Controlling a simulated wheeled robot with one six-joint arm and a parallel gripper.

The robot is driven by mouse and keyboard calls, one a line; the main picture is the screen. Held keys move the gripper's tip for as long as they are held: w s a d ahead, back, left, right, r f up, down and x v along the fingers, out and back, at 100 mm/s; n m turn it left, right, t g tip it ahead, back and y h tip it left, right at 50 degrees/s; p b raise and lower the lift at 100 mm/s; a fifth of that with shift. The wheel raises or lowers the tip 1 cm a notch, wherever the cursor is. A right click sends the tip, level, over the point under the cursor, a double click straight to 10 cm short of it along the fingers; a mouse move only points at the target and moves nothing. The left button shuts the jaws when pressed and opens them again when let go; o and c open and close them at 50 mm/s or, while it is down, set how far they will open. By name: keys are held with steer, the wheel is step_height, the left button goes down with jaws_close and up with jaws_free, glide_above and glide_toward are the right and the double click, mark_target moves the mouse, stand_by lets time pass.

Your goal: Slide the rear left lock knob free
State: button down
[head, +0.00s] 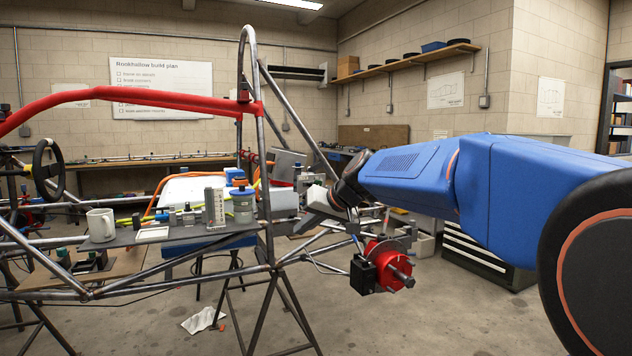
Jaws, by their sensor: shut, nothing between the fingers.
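The rear left lock knob cannot be singled out for certain. My gripper (308,214) is at the end of my blue arm, right of the hoop and well below that fitting. It is small and partly lost against the clutter behind it. It looks shut and empty, apart from the red bar.
A grey shelf panel (130,237) on the chassis holds a white mug (101,225), a blue-lidded jar (243,206) and small parts. A red hub with a black caliper (385,262) sticks out below my arm. Chassis tubes stand close to the gripper's left.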

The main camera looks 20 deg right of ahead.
steer(key=w+d+r+m+t, duration=0.1)
steer(key=w+d+r+t, duration=0.2)
steer(key=w+d, duration=0.9)
steer(key=w+d+r+m+t+h, duration=0.1)
steer(key=w+d+r+m+t, duration=0.1)
steer(key=w+d+r, duration=0.5)
steer(key=w+d+t, duration=0.1)
steer(key=w+d, duration=0.4)
steer(key=w, duration=0.3)
steer(key=shift+w+d+r+m+h, duration=0.2)
steer(key=shift+w+m+h, duration=0.1)
steer(key=shift+w, duration=0.1)
glide_above(309, 184)
steer(key=s+d, duration=0.2)
steer(key=d, duration=0.3)
step_height(309, 184, down, 2)
steer(key=shift+a+f, duration=0.7)
steer(key=shift+f, duration=0.15)
steer(key=shift+a+f, duration=0.65)
steer(key=shift+f, duration=0.2)
